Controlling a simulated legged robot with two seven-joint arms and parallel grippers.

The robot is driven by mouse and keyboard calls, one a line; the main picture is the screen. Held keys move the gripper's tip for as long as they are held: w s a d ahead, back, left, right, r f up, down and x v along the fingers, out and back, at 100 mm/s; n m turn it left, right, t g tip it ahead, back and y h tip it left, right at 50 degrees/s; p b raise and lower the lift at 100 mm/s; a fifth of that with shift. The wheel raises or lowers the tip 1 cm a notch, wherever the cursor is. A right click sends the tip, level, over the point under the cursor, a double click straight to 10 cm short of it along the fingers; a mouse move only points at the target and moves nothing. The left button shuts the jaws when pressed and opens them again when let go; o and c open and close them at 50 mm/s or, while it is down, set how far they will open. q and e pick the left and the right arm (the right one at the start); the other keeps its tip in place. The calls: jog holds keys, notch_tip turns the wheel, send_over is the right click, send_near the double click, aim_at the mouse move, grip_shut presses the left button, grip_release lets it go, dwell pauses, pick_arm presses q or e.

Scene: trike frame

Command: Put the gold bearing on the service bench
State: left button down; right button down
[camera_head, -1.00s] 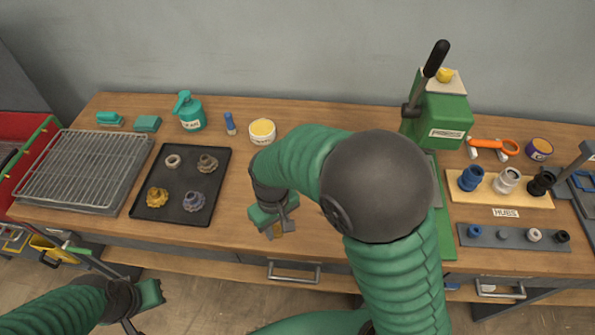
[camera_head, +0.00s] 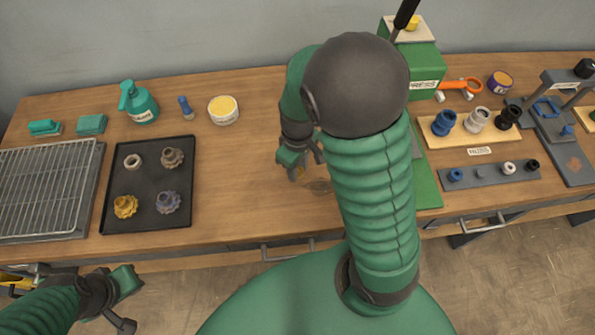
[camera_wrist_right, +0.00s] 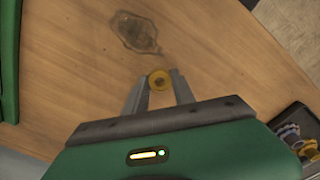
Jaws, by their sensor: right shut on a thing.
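The gold bearing (camera_wrist_right: 160,80) is a small ring held between the fingertips of my right gripper (camera_wrist_right: 158,88) in the right wrist view. In the head view, the right gripper (camera_head: 301,168) is over the middle of the wooden bench (camera_head: 240,180), with a bit of gold bearing (camera_head: 299,173) showing at its tips. A dark oval stain (camera_wrist_right: 135,32) on the wood lies just beyond the tips. Whether the bearing touches the wood I cannot tell. My left gripper (camera_head: 124,302) is open and empty, low at the left, in front of the bench.
A black tray (camera_head: 148,186) with gears and a pale ring stands left of the right gripper. A wire rack (camera_head: 45,190) is further left. A green press (camera_head: 420,65) and hub boards (camera_head: 490,175) are at the right.

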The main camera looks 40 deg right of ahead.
aim_at(299, 171)
jog(key=shift+s+a+f, duration=0.15)
jog(key=shift+s+f, duration=0.05)
jog(key=shift+f, duration=0.45)
jog(key=shift+s+a+f, duration=0.15)
jog(key=shift+s+f, duration=0.05)
jog(key=shift+f, duration=0.4)
jog(key=shift+w+d+f, duration=0.25)
jog(key=shift+d, duration=0.05)
jog(key=c, duration=1.3)
grip_release()
jog(key=shift+d, duration=0.15)
jog(key=shift+o, duration=1.3)
jog(key=shift+s, duration=0.1)
jog(key=shift+a+r, duration=0.25)
jog(key=shift+a, duration=0.05)
notch_tip(299, 171, up, 11)
jog(key=p, duration=0.2)
pick_arm(q)
jog(key=shift+s+a+r, duration=0.1)
jog(key=shift+s+r, duration=0.1)
jog(key=shift+r, duration=0.25)
jog(key=shift+s+a+r, duration=0.1)
jog(key=shift+s+r, duration=0.05)
jog(key=shift+r, duration=0.25)
pick_arm(e)
jog(key=s+a+f+m+t, duration=0.2)
jog(key=a, duration=0.6)
jog(key=shift+s+f+m+t, duration=0.3)
jog(key=shift+f, duration=0.05)
